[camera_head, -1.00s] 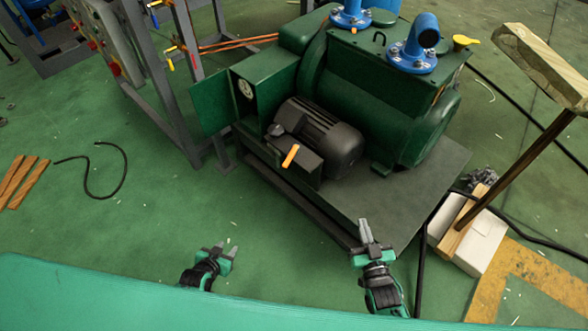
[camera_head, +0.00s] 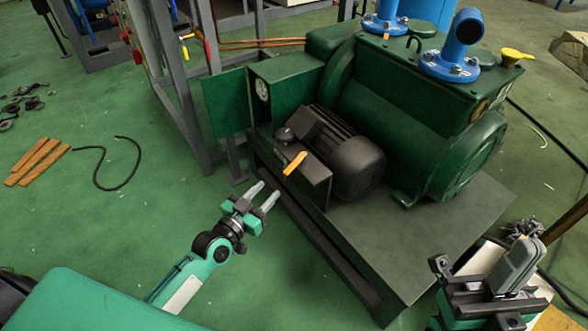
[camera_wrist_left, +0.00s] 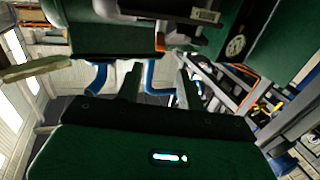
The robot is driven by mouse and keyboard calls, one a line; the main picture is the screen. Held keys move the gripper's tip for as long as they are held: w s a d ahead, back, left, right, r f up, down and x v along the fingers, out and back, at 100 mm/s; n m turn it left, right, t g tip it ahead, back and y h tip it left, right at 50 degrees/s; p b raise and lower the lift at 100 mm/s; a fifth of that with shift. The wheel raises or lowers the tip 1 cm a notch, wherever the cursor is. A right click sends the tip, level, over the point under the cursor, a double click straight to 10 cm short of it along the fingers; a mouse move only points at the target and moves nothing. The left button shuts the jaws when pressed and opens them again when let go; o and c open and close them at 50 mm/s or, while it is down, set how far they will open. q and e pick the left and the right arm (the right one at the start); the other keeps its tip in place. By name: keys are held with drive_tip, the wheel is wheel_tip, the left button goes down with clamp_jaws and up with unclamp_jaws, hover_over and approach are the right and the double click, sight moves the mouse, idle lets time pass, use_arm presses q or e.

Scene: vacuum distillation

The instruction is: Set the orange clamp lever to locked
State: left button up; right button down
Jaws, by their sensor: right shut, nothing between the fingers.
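The orange clamp lever (camera_head: 295,163) sits on the small dark box (camera_head: 303,180) beside the black motor, slanting up to the right. In the left wrist view an orange piece, which looks like the lever (camera_wrist_left: 160,42), shows at the edge of a dark box above the fingers. My left gripper (camera_head: 269,188) is open and empty, in front of and lower left of the lever in the head view, apart from it. My right gripper (camera_head: 518,262) is shut and empty at the lower right, far from the lever.
The black motor (camera_head: 350,160) and green pump (camera_head: 420,140) stand on a dark base plate (camera_head: 420,240). A green panel (camera_head: 223,103) and grey frame posts stand left of the lever. Wooden strips (camera_head: 38,162) and a black cable (camera_head: 100,175) lie on open green floor.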

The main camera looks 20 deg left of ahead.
sight(291, 166)
use_arm(q)
drive_tip(key=b+x, duration=0.2)
drive_tip(key=x, duration=1)
drive_tip(key=shift+w+f, duration=0.1)
drive_tip(key=shift+w, duration=0.1)
clamp_jaws()
